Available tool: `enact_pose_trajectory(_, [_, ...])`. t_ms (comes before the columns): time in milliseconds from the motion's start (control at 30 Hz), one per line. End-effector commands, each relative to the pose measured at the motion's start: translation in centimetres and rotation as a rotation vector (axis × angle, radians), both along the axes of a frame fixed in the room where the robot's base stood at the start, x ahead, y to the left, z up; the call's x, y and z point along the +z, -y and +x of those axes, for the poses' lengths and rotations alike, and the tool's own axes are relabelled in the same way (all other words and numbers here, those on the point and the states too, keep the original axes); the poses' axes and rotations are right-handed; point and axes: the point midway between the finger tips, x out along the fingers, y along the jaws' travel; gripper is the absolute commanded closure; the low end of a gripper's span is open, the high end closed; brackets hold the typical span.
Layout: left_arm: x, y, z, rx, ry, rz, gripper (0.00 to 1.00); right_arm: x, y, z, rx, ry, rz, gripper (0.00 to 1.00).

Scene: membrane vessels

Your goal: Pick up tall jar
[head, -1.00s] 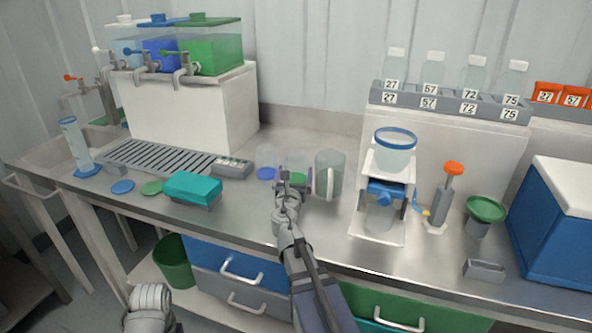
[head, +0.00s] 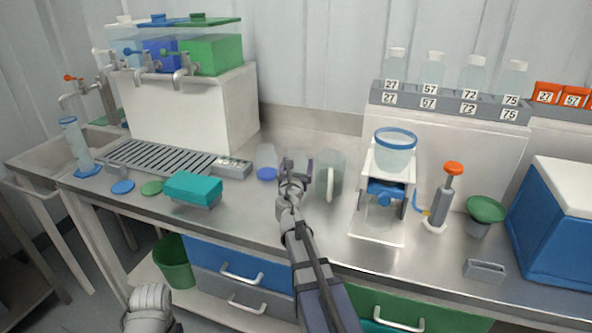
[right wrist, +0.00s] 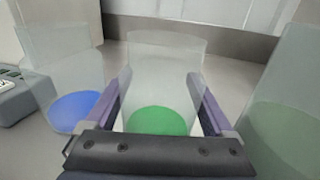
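A clear jar with a green base stands on the steel bench; in the right wrist view this jar (right wrist: 162,85) is upright between my right gripper's (right wrist: 155,85) two purple fingers. The fingers are spread, one on each side; I cannot tell whether either touches the glass. In the head view my right gripper (head: 295,170) hides most of that jar. A similar clear jar with a blue base (head: 266,172) stands just left, and it also shows in the right wrist view (right wrist: 72,95). My left gripper is out of view; only part of my left arm shows at bottom left.
A clear handled jug (head: 329,178) stands close right of my right gripper. A filter stand (head: 382,190) is further right. A teal block (head: 193,187) and a slatted drain tray (head: 165,158) lie to the left. The bench front between the teal block and stand is mostly clear.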

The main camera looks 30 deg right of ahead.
Motion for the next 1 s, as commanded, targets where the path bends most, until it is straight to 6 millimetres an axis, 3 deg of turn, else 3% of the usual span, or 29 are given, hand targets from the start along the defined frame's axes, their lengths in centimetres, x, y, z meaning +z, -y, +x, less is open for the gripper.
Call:
enact_pose_trajectory(33, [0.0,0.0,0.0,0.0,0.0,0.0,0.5,0.0,0.0,0.0,0.0,0.0,0.0,0.34])
enact_pose_trajectory(400, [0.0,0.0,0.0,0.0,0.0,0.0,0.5,0.0,0.0,0.0,0.0,0.0,0.0,0.72])
enact_pose_trajectory(1000, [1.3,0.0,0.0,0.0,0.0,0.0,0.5,1.3,0.0,0.0,0.0,0.0,0.0,0.72])
